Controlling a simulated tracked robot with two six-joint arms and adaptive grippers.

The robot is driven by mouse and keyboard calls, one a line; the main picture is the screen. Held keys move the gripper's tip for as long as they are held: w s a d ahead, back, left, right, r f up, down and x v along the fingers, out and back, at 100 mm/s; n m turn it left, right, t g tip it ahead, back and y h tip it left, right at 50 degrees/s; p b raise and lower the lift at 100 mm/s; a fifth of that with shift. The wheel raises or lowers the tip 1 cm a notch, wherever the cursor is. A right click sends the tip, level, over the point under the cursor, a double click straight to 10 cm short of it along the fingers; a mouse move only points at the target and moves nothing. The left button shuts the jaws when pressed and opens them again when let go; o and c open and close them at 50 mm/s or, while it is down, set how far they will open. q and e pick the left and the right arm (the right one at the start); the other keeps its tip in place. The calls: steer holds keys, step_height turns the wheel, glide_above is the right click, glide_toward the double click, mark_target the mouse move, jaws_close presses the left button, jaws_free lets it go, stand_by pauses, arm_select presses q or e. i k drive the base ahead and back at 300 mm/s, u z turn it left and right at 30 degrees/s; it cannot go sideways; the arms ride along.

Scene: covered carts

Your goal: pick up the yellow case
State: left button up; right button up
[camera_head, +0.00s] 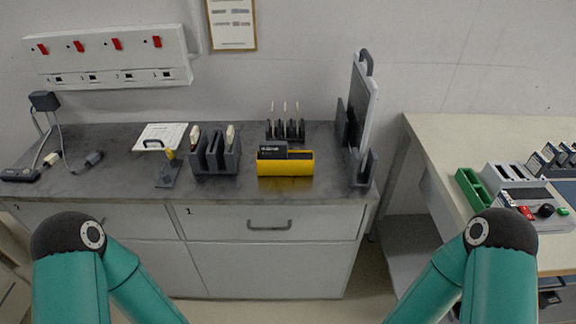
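The yellow case (285,167) sits upright near the front edge of the grey worktop (110,184), above the drawer marked 1. It is a low box with a dark grey part (272,151) at its upper left. Nothing is touching it from my side. My two teal arms show at the bottom left and bottom right, well in front of the worktop. Both grippers are out of the picture.
A dark slotted holder (215,154) stands just left of the case, and a small rack (285,130) stands behind it. A tall panel in a stand (358,105) is to the right. A pale table (440,150) with a green tray (471,189) stands farther right.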

mark_target(300, 163)
steer(key=z, duration=0.05)
steer(key=i, duration=1)
steer(key=u, duration=0.05)
